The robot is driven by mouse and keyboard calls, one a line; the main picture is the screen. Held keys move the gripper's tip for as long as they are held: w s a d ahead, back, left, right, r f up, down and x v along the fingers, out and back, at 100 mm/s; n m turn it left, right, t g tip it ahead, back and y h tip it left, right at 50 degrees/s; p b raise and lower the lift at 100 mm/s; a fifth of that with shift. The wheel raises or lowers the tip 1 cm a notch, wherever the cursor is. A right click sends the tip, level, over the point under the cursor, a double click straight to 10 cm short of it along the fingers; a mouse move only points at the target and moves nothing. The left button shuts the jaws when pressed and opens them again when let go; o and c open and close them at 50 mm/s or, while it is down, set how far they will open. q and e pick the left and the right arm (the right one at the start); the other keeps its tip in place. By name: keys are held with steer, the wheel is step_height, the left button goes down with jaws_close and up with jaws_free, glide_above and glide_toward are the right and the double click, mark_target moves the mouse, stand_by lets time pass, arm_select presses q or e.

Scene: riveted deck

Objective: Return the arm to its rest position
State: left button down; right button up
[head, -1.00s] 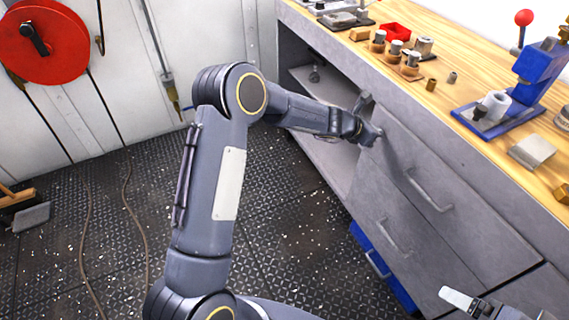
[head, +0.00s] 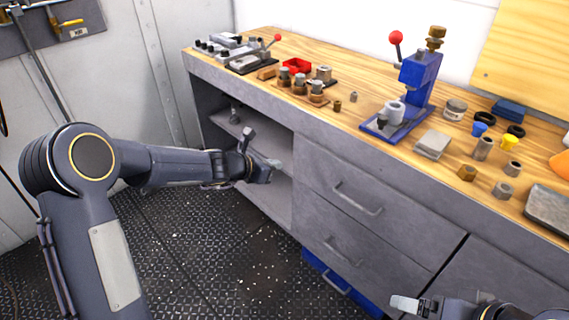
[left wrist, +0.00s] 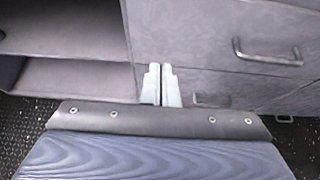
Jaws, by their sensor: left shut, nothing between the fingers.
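My left arm comes in from the left in the head view. Its gripper (head: 268,165) is in front of the open shelf compartment (head: 222,128) of the workbench, left of the drawers. In the left wrist view the two pale fingertips (left wrist: 161,86) lie together, shut with nothing between them, in front of the grey cabinet face. My right gripper (head: 408,303) shows only in part at the bottom right of the head view; its opening cannot be made out.
The workbench (head: 350,135) has two drawers with handles (head: 357,197) and a blue item (head: 335,281) low beneath them. On top stand a blue press (head: 417,82), a red tray (head: 297,65) and several small metal parts. The textured floor (head: 215,240) is clear.

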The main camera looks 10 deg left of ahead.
arm_select(q)
steer(key=s+a+r+m+g+h, duration=0.1)
steer(key=s+r+m, duration=0.55)
steer(key=s, duration=0.25)
steer(key=s+a+r+m, duration=0.2)
steer(key=s+r+m, duration=0.4)
steer(key=s+m, duration=0.15)
steer(key=s+a+f+m+g+y, duration=0.1)
steer(key=s+a+f+m+y, duration=0.15)
steer(key=s+m, duration=0.65)
steer(key=s+a+f+m+g+y, duration=0.2)
steer(key=s+a+f+m, duration=0.15)
steer(key=s, duration=1.05)
step_height(320, 180, up, 17)
steer(key=p, duration=1.7)
steer(key=shift+w+r, duration=0.15)
